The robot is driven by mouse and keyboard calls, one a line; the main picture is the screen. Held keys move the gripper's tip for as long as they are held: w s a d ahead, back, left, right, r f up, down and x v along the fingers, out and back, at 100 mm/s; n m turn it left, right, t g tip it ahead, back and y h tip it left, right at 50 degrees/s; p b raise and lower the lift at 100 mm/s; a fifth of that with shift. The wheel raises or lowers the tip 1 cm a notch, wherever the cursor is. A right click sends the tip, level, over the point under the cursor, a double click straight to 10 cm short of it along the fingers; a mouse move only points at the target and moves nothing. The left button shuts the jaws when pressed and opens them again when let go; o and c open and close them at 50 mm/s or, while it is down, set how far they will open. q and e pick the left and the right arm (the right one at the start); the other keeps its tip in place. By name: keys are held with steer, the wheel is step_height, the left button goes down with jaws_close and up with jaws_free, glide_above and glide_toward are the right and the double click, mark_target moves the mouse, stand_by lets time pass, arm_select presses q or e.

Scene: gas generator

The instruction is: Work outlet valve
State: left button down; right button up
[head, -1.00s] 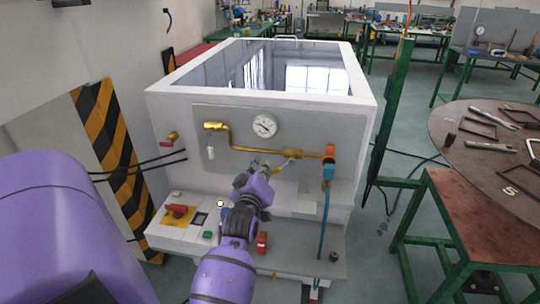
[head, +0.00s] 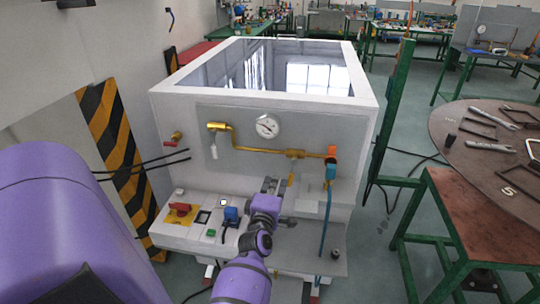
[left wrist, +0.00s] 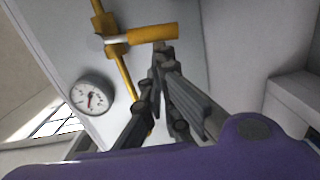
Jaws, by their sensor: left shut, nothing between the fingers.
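The gas generator is a white cabinet with a grey front panel (head: 350,118). A brass pipe (head: 258,149) runs across this panel to a valve with an orange top (head: 332,151) and blue lower part (head: 330,172). My right gripper is out of view.
A round gauge (head: 267,127) sits above the pipe. A red handle (head: 177,137) and a brass valve with a white handle (head: 214,150) are at the left. Green-framed tables stand at the right.

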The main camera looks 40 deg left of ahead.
arm_select(q)
steer(key=shift+w+d+f+n, duration=0.1)
steer(key=shift+d+f+n, duration=0.15)
steer(key=shift+n, duration=0.15)
steer(key=shift+r, duration=0.1)
stand_by(0.4)
